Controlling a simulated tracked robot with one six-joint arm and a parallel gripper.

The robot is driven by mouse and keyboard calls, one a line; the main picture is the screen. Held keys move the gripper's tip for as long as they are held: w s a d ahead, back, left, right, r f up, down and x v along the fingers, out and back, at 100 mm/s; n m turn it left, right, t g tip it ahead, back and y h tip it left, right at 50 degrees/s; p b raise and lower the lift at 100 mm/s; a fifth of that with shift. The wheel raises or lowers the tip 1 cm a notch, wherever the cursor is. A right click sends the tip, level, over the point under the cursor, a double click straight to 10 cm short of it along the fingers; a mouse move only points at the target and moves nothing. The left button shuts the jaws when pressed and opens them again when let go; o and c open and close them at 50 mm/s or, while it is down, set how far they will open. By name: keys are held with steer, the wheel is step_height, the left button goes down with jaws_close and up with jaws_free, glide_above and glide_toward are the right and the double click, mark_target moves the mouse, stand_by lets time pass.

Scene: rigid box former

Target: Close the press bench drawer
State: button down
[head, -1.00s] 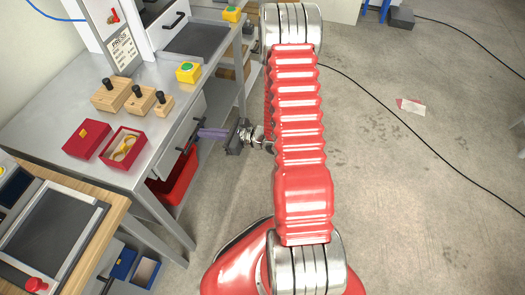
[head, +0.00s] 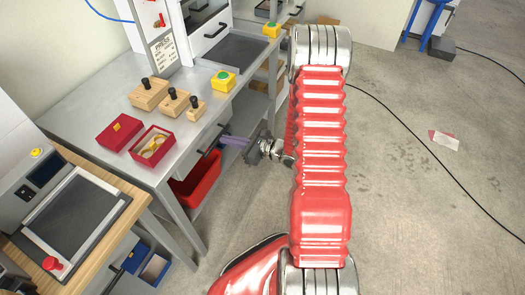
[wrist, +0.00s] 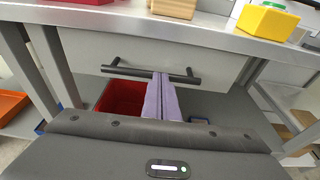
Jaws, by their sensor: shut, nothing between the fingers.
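The press bench drawer (head: 205,137) has a pale front under the metal bench top. Its dark bar handle (head: 210,139) shows beside my fingers. In the wrist view the drawer front (wrist: 220,62) sits close under the bench edge, and no open drawer interior shows. The handle (wrist: 125,70) runs across it. My gripper (head: 224,139) is shut and empty. Its pale purple fingers (wrist: 161,78) point at the drawer, with their tips overlapping the middle of the handle. I cannot tell whether they touch it.
A red bin (head: 196,183) sits below the drawer. The metal bench top (head: 105,92) carries wooden blocks (head: 149,93), red boxes (head: 120,132) and a yellow button box (head: 223,81). A wooden-topped bench (head: 112,228) stands at left. Floor to the right is mostly clear, crossed by a black cable (head: 437,152).

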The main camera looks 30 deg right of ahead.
steer(key=v, duration=1.4)
steer(key=shift+f, duration=0.2)
